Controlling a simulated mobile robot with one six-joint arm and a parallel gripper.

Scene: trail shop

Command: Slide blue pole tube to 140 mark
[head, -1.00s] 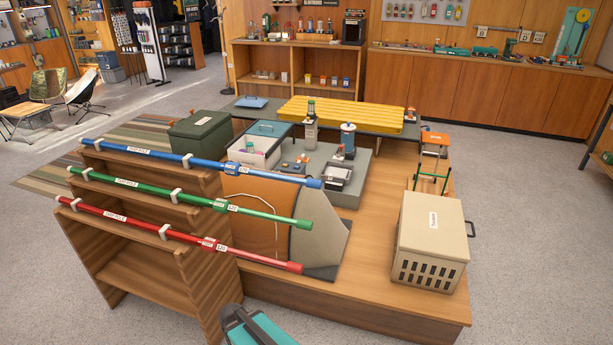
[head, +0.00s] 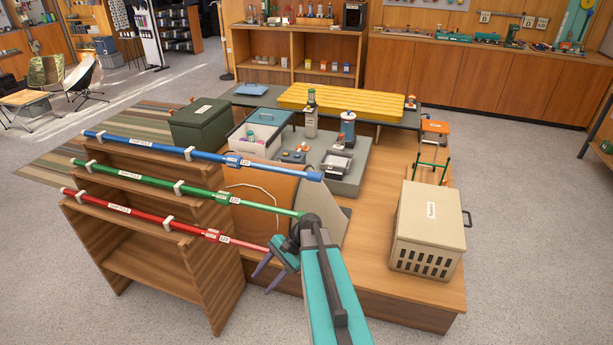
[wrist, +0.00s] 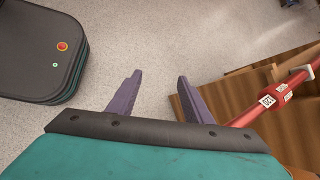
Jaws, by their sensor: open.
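The blue pole (head: 155,146) lies in white clips on the top step of the wooden rack, its thinner tube (head: 280,169) reaching right to a blue end cap. A label sits near the joint; its number is too small to read surely. The green pole (head: 140,180) and red pole (head: 120,208) lie on the lower steps. My gripper (head: 261,280) is open and empty, below and right of the blue tube, near the red pole's right end. In the wrist view, my gripper (wrist: 155,92) has purple fingers spread apart, with the red pole (wrist: 275,97) at right.
The wooden rack (head: 150,259) stands at left. A beige crate (head: 430,229) stands on the low wooden platform at right. A tan panel (head: 252,184) lies behind the poles. Grey floor is open at the front.

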